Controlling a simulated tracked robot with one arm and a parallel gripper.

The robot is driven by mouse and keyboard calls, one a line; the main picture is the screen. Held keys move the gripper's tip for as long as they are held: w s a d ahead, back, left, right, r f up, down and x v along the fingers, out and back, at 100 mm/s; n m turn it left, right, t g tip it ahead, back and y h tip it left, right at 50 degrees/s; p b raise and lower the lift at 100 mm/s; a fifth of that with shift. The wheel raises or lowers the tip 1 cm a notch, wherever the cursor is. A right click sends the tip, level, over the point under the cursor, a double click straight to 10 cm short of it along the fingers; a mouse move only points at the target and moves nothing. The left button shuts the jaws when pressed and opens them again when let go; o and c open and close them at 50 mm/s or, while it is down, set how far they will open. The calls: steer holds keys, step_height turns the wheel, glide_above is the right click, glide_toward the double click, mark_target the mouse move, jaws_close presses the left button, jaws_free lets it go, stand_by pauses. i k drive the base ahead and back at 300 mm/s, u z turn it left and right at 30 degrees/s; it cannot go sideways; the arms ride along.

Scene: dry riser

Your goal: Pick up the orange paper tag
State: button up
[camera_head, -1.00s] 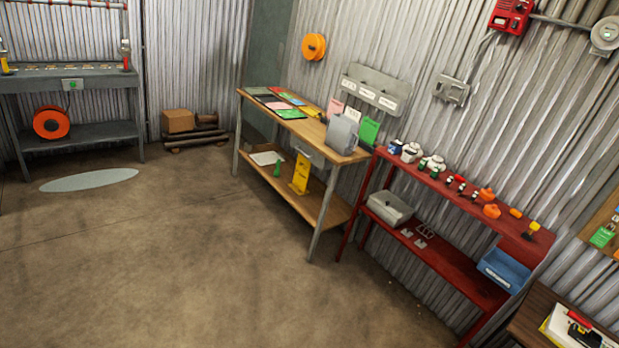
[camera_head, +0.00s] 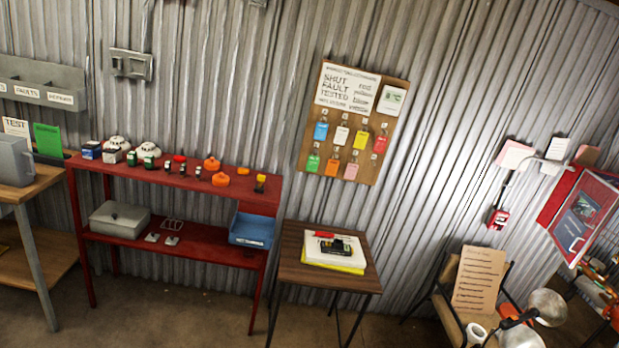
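An orange paper tag (camera_head: 331,168) hangs in the lower row of the brown pegboard (camera_head: 310,150) on the corrugated wall.
A small dark wooden table (camera_head: 292,272) with papers stands below the board. A red shelf (camera_head: 185,250) with detectors and an open blue bin (camera_head: 253,229) is to its left. A chair (camera_head: 450,312) with a clipboard and a lamp (camera_head: 546,306) are at the right.

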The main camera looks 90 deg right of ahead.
mark_target(331, 165)
steer(key=z, duration=2.8)
steer(key=i, duration=2.65)
steer(key=u, duration=0.15)
